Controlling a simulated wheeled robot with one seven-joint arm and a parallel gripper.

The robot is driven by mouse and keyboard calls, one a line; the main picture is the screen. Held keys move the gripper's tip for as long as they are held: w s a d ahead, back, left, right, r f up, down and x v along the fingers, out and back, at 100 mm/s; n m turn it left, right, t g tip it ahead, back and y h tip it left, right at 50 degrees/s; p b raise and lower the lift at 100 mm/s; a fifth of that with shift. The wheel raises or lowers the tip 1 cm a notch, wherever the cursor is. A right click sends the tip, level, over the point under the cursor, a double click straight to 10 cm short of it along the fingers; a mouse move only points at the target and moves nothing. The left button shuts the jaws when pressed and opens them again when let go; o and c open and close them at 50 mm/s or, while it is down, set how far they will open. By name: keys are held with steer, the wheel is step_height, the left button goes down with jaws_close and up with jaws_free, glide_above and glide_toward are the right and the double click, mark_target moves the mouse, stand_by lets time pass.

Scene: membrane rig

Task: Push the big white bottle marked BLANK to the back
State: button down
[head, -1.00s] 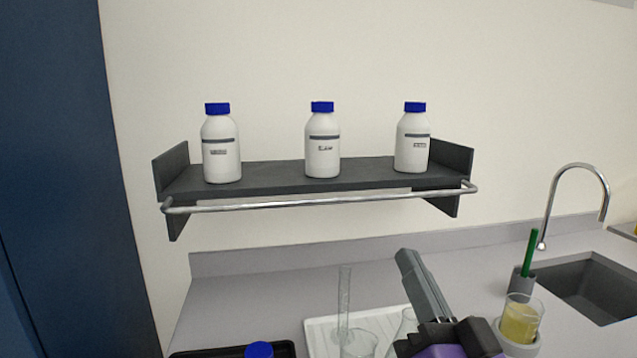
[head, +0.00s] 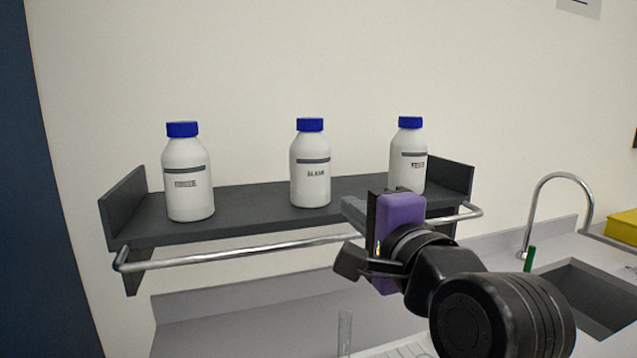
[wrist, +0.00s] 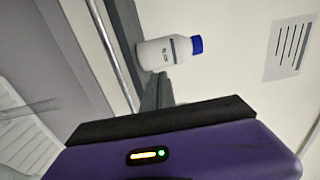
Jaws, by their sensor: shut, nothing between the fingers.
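The white bottle marked BLANK (head: 310,178), with a blue cap, stands upright in the middle of the shelf (head: 255,205). Clear shelf surface shows behind it. My gripper (head: 354,210) is raised to shelf height, in front of the shelf and to the right of this bottle in the head view. It looks apart from the bottle, and its fingers are shut and empty. In the wrist view one bottle (wrist: 168,53) lies sideways in the picture, beyond the dark fingers (wrist: 160,118); its label looks like BLANK but is small.
Similar blue-capped bottles stand at the left (head: 188,180) and right (head: 408,160) of the shelf; my gripper partly covers the right one's foot. A metal rail (head: 230,254) runs along the shelf front. A sink (head: 590,290) and tap are at the right.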

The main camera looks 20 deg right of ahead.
mark_target(317, 180)
steer(key=w+p, duration=0.3)
steer(key=w, duration=1.1)
